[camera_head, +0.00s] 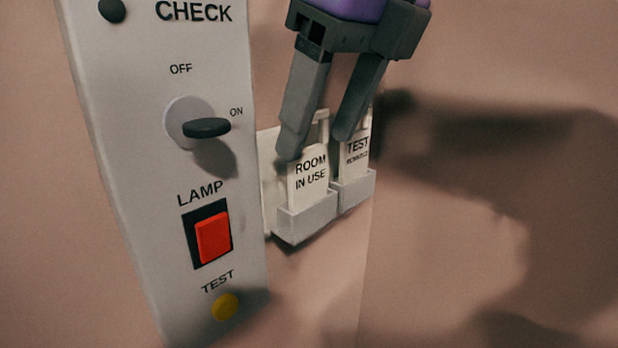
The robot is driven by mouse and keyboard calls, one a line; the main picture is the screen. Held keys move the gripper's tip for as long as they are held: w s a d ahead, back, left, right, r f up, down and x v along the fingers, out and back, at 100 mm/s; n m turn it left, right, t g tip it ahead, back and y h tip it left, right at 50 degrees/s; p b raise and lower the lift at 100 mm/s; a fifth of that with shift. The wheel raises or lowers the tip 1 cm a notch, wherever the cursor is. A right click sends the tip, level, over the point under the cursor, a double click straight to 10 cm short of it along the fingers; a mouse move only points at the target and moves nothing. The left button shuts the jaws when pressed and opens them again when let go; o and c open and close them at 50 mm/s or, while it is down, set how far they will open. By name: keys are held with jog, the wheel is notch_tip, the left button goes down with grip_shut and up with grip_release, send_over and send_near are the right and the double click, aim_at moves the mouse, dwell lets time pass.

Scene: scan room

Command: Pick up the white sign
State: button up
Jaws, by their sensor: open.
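A white sign (309,184) reading "ROOM IN USE" stands upright in the left pocket of a pale wall holder (309,222). A second white sign (356,149) reading "TEST" with a smaller, unreadable line stands in the right pocket. My gripper (317,146) reaches down from above, open, with grey fingers. Its left fingertip is at the upper left corner of the "ROOM IN USE" sign. Its right fingertip is by the upper left of the "TEST" sign, near the gap between the signs. Nothing is visibly held, and I cannot tell whether the fingers touch either sign.
A white panel (150,110) stands close at the left. It carries an OFF/ON knob (206,128), a red lamp switch (213,238) and a yellow test button (225,306). Bare pinkish wall (480,60) with my arm's shadow lies to the right.

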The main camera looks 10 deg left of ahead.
aim_at(311, 149)
jog(key=x, duration=0.4)
jog(key=shift+s+a+f+b, duration=0.1)
jog(key=shift+a+f+b, duration=0.1)
jog(key=shift+f+b, duration=0.2)
jog(key=c, duration=1.1)
jog(key=shift+r, duration=0.15)
jog(key=shift+s+d+r, duration=0.15)
jog(key=shift+r, duration=0.45)
notch_tip(311, 149, up, 6)
jog(key=shift+p, duration=0.85)
jog(key=s+d, duration=0.4)
jog(key=s, duration=0.4)
jog(key=s+d+b, duration=0.1)
jog(key=s+d, duration=0.4)
jog(key=s, duration=0.4)
jog(key=shift+d+f, duration=0.25)
jog(key=shift+d, duration=0.05)
